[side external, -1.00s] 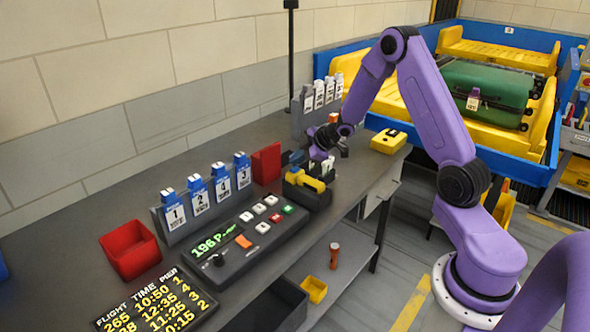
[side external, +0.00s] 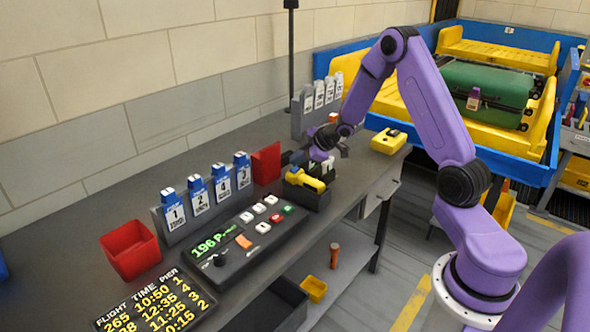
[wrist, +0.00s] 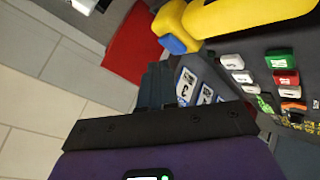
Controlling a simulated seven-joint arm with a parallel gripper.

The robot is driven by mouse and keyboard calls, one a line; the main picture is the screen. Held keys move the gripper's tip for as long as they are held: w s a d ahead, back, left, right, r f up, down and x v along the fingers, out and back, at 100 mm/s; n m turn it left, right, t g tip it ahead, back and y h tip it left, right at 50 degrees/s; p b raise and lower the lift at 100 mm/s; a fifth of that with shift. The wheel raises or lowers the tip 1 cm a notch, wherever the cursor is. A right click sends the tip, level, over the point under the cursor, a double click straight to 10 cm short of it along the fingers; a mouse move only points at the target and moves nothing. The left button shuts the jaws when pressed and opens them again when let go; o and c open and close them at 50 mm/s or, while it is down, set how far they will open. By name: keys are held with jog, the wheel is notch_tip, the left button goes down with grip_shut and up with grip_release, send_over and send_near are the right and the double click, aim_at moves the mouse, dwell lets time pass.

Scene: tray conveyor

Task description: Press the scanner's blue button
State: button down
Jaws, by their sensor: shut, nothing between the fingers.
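The yellow scanner (side external: 306,180) lies in a dark holder on the bench in the side external view. In the wrist view the scanner (wrist: 235,15) crosses the top, with its blue button (wrist: 173,44) at the left end. In the side external view I cannot make out the button clearly near my gripper. My gripper (side external: 297,158) is just behind and above the scanner. In the wrist view its shut fingers (wrist: 156,80) are empty. Their tips appear below and left of the blue button, with a small gap in the picture; the depth between them is unclear.
A red holder (side external: 266,164) stands close to the left. Beyond it are numbered tag stands (side external: 222,183) and a button console (side external: 255,235). A yellow device (side external: 388,141) is to the right. A green suitcase (side external: 485,88) lies on a yellow conveyor tray.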

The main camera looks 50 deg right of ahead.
aim_at(297, 170)
jog(key=shift+f, duration=0.15)
jog(key=shift+f, duration=0.25)
jog(key=shift+f, duration=0.4)
dwell(0.7)
jog(key=shift+r, duration=0.85)
jog(key=shift+r, duration=2.5)
jog(key=shift+a, duration=0.1)
